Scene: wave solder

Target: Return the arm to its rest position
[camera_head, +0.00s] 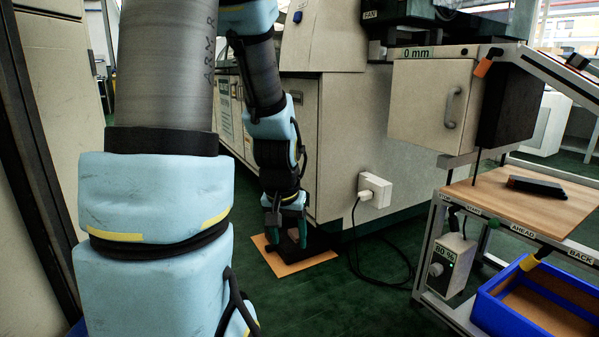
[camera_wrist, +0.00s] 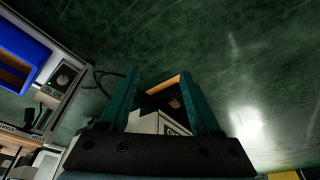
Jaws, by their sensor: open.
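My arm (camera_head: 268,130) reaches down past the light-coloured machine cabinet in the head view. My gripper (camera_head: 287,237) is at its lower end, pointing down in front of the cabinet's foot, over or near an orange-brown board (camera_head: 318,260) on the green floor. In the wrist view my gripper (camera_wrist: 162,88) shows two teal fingers spread apart with nothing held between them. Part of the board and a dark patch show beyond the fingers. The gap between the fingertips and the board cannot be told.
The cabinet (camera_head: 345,130) stands close beside my gripper. A white socket box (camera_head: 375,190) on it has a black cable trailing to the floor. At right are a wooden-topped bench (camera_head: 490,195), a dial box (camera_head: 450,265) and a blue bin (camera_head: 490,305). Green floor lies open in front.

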